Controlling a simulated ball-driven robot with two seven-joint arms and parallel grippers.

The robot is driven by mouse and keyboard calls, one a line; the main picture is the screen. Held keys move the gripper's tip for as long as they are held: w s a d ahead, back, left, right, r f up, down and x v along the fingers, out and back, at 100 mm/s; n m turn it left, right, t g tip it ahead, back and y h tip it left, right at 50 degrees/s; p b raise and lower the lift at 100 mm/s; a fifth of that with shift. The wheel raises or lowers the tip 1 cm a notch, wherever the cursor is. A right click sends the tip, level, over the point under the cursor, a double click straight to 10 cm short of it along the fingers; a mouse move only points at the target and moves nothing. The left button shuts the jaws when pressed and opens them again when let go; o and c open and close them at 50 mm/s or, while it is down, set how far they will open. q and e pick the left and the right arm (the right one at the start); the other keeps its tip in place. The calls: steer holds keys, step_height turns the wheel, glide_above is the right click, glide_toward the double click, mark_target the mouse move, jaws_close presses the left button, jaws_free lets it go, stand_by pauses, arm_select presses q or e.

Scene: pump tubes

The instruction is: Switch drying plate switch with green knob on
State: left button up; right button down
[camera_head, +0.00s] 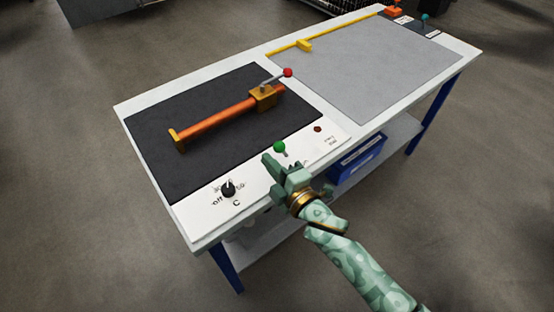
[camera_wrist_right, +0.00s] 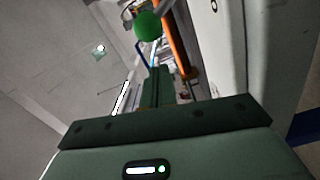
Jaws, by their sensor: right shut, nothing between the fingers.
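The green knob (camera_head: 280,147) of the switch stands on the white front strip of the table, beside the dark drying plate (camera_head: 160,129). In the right wrist view the green knob (camera_wrist_right: 148,26) is at the top, just beyond my fingers. My right gripper (camera_head: 268,160) is shut and empty, just left of and below the knob in the head view. Its fingers also show in the right wrist view (camera_wrist_right: 157,85). I cannot tell whether they touch the switch. My left gripper is not in view.
An orange bar (camera_head: 218,119) with a red-knobbed lever (camera_head: 287,72) lies on the dark plate. A black dial (camera_head: 228,191) and a small red-brown button (camera_head: 318,129) sit on the front strip. A grey plate (camera_head: 370,70) lies further right. A blue bin (camera_head: 355,160) is below.

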mark_target(282, 151)
steer(key=shift+w+d+f, duration=0.15)
steer(key=shift+w+d, duration=0.6)
steer(key=shift+w, duration=0.05)
steer(key=shift+d+r+m, duration=0.2)
steer(key=shift+r+m, duration=0.05)
steer(key=shift+m, duration=0.15)
